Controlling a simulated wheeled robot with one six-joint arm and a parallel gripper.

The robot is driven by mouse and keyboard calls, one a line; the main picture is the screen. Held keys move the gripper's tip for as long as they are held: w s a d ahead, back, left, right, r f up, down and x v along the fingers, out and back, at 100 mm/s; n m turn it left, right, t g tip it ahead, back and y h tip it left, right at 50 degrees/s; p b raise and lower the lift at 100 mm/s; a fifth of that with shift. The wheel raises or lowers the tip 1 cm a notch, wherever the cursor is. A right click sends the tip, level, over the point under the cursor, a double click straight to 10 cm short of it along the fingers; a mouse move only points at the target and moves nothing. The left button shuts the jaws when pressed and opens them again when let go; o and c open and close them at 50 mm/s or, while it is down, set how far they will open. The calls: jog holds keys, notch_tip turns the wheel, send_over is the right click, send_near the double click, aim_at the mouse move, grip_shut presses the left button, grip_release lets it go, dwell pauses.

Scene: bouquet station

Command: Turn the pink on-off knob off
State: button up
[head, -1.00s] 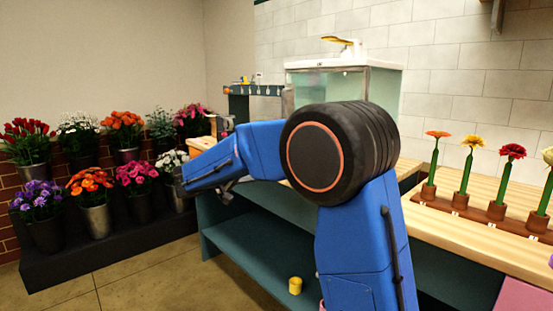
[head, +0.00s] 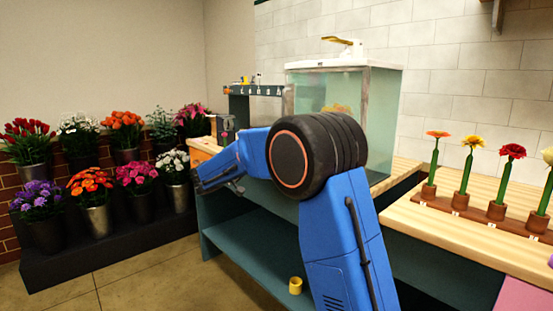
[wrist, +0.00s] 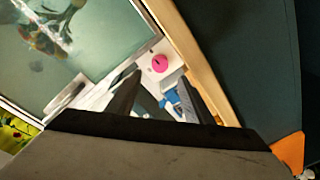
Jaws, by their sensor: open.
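The pink knob (wrist: 160,63) is a small round pink disc with a dark mark on it. It sits on a white panel (wrist: 170,80) beside the glass tank, in the wrist view. My gripper (wrist: 158,82) is open, its two dark fingers pointing toward the panel. The knob shows just beyond and between the fingertips, and nothing appears to be held. A blue-and-white item (wrist: 172,103) shows between the fingers.
The glass tank (head: 380,110) stands on the wooden counter behind my arm. A rack of single flowers (head: 480,206) stands at right. Several bouquets in buckets (head: 95,218) line the left. A yellow cup (head: 295,285) is on the lower shelf.

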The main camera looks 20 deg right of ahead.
jog(key=x, duration=0.7)
jog(key=shift+w+d, duration=0.15)
jog(key=shift+d, duration=0.1)
jog(key=c, duration=1)
